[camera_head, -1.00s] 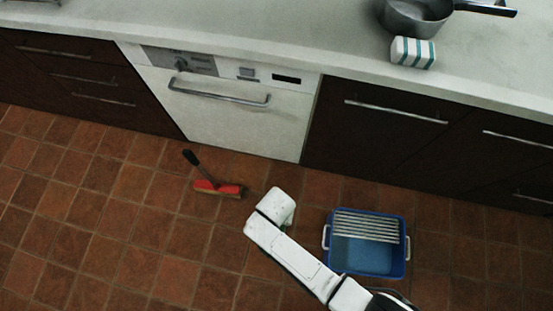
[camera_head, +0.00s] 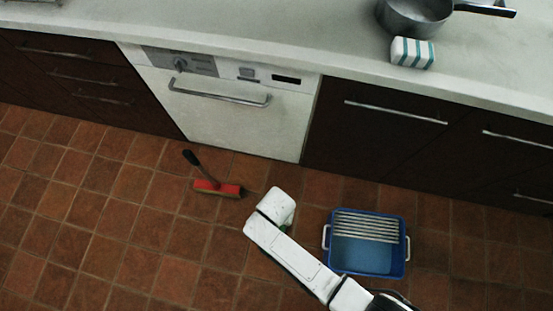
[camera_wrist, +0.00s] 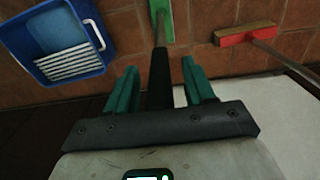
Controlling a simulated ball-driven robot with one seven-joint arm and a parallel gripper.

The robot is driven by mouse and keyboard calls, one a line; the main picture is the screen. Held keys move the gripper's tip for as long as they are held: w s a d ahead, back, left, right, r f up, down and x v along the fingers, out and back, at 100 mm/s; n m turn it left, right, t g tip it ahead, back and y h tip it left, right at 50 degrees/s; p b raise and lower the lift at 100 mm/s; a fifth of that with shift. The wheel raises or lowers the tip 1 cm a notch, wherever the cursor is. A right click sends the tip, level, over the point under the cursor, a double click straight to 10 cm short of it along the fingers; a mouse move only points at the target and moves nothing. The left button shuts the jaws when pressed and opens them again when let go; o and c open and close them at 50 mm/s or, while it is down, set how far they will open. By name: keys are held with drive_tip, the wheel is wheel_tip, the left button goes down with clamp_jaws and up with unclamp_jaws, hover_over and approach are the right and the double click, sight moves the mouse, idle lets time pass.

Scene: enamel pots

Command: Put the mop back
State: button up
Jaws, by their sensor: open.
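A red-headed tool with a tan strip and dark handle (camera_head: 217,188) lies on the tiles in front of the white dishwasher; its head also shows at upper right in the wrist view (camera_wrist: 246,38). A green-headed tool with a black handle (camera_wrist: 161,18) is in the wrist view, its handle running between my fingers. My gripper (camera_wrist: 160,78) is open, one teal finger on either side of that handle; I cannot tell if they touch it. In the head view my arm's end hides most of the green tool. I cannot tell which tool is the mop.
A blue bucket (camera_head: 327,264) with a white slatted grille and side handles stands right of my arm; it is upper left in the wrist view (camera_wrist: 97,66). The dishwasher (camera_head: 235,118) and dark cabinets bound the floor. Tiles at left are clear. A pot and striped block sit on the counter.

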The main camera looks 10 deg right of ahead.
wheel_tip(320, 180, up, 12)
drive_tip(key=shift+w+f+p, duration=0.1)
drive_tip(key=shift+f+p, duration=0.1)
drive_tip(key=shift+p, duration=1.05)
drive_tip(key=shift+d, duration=0.1)
drive_tip(key=s+d+r+n, duration=0.1)
drive_tip(key=s+d+r, duration=0.1)
drive_tip(key=d+r, duration=0.3)
drive_tip(key=s+d+r+n, duration=0.1)
drive_tip(key=s+d+r, duration=0.2)
drive_tip(key=d, duration=0.8)
drive_tip(key=s+d+r+n+t, duration=0.1)
drive_tip(key=s+d+r, duration=0.1)
drive_tip(key=d+r, duration=0.5)
drive_tip(key=shift+s+d+n, duration=0.25)
drive_tip(key=shift+d+n, duration=0.05)
drive_tip(key=shift+d, duration=0.8)
